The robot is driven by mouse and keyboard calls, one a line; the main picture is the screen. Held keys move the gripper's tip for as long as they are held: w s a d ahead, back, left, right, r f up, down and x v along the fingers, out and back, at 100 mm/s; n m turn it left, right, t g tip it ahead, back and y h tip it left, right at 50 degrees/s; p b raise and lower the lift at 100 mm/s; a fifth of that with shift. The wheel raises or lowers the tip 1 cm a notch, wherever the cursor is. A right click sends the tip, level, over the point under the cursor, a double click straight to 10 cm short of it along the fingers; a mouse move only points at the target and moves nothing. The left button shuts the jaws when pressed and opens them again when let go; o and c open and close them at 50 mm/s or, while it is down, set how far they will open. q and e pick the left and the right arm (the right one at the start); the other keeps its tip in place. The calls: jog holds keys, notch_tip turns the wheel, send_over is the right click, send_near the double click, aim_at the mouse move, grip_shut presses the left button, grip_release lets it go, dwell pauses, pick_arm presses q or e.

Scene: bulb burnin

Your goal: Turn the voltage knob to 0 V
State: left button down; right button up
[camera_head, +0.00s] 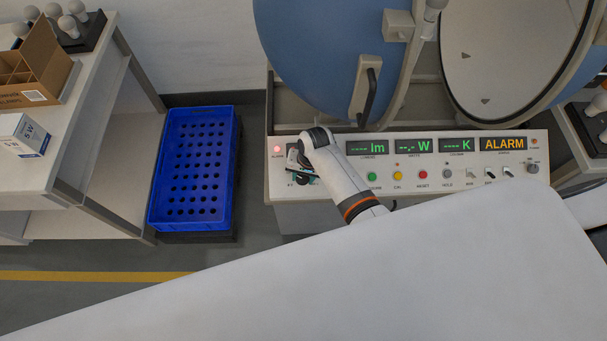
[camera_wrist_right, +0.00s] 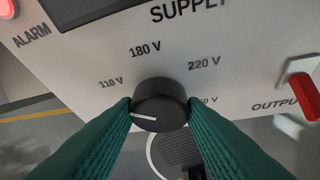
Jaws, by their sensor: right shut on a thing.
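The black voltage knob (camera_wrist_right: 160,97) sits on the supply panel in the right wrist view. Its white pointer line points left, below the 110 V label, toward my left-hand finger. Labels 110 V, 180 V and 220 V are readable; another, ending in "50 V", is partly covered. No 0 V label shows. My right gripper (camera_wrist_right: 160,110) has its green fingers shut on the knob, one on each side. In the head view my right gripper (camera_head: 299,172) is at the left end of the console and hides the knob. My left gripper is not in view.
The console (camera_head: 400,193) has coloured buttons, switches and displays, one reading ALARM. A red alarm lamp (camera_head: 278,149) glows at its left. A red output switch (camera_wrist_right: 304,95) is right of the knob. The open sphere (camera_head: 320,50) stands behind; a blue crate (camera_head: 195,112) lies left.

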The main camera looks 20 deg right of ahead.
jog(key=shift+r+n+h+p, duration=0.15)
jog(key=shift+n+h+p, duration=0.25)
jog(key=shift+n+p, duration=0.35)
jog(key=shift+w+a+n+g+h+p, duration=0.15)
jog(key=shift+n+g+h+p, duration=0.35)
jog(key=shift+n, duration=0.75)
jog(key=n+h+p, duration=0.1)
jog(key=n, duration=0.2)
jog(key=shift+a+h, duration=0.15)
jog(key=shift+h, duration=0.15)
jog(key=shift+a+n+h, duration=0.1)
jog(key=shift+n+h, duration=0.8)
jog(key=shift+n, duration=0.9)
jog(key=shift+f, duration=0.2)
jog(key=o, duration=1)
